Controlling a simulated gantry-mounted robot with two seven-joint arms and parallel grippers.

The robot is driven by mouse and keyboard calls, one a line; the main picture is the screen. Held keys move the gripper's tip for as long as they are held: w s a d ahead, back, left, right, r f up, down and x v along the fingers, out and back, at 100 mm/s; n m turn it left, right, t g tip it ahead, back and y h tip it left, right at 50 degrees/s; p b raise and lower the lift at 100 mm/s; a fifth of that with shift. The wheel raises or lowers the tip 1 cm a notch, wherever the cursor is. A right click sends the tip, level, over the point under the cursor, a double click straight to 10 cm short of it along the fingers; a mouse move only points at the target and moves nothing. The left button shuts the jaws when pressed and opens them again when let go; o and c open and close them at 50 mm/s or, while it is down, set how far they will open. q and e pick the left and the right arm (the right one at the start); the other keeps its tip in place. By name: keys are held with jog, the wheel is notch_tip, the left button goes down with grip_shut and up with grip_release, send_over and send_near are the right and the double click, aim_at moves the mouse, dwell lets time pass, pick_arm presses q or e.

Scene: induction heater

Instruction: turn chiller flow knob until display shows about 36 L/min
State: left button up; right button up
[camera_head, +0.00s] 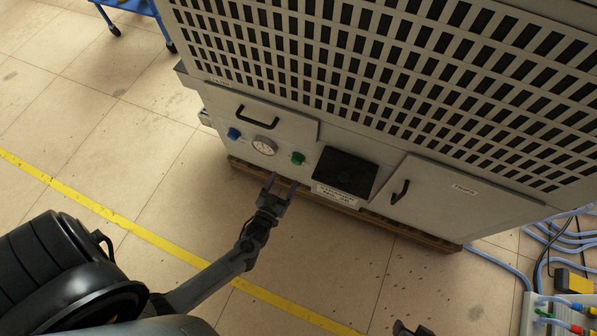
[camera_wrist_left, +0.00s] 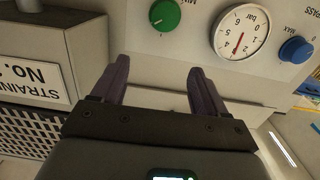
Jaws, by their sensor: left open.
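The green knob (camera_head: 298,158) sits on the cabinet's front panel, right of a round white gauge (camera_head: 265,145). A blue knob (camera_head: 234,133) is left of the gauge. In the left wrist view the green knob (camera_wrist_left: 165,15) carries a white mark, and the gauge (camera_wrist_left: 242,31) reads in bar. The blue knob (camera_wrist_left: 296,49) has "MAX" beside it. My left gripper (camera_head: 281,182) is open and empty, just in front of the panel below the green knob; its fingers (camera_wrist_left: 159,66) touch neither knob. I see no readable flow display. A dark part at the bottom edge, likely my right gripper (camera_head: 412,329), is cut off.
A dark recessed panel (camera_head: 345,172) and a white "STRAINER" label (camera_wrist_left: 32,75) are beside the green knob. A door handle (camera_head: 400,192) and a drawer-like handle (camera_head: 257,118) stick out. Blue hoses (camera_head: 502,262) lie at right.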

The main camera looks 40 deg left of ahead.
aim_at(296, 163)
pick_arm(q)
notch_tip(296, 163, down, 5)
jog(key=b, duration=0.3)
jog(key=b+x, duration=0.2)
jog(key=x, duration=0.2)
jog(key=b+x, duration=0.2)
jog(key=x, duration=0.3)
jog(key=shift+w+a+r, duration=0.2)
jog(key=shift+w+r, duration=0.05)
jog(key=shift+w+a+r, duration=0.1)
jog(key=shift+w, duration=0.25)
pick_arm(e)
notch_tip(296, 163, down, 9)
pick_arm(q)
jog(key=c, duration=1)
jog(key=shift+c, duration=0.2)
pick_arm(e)
jog(key=shift+r, duration=0.15)
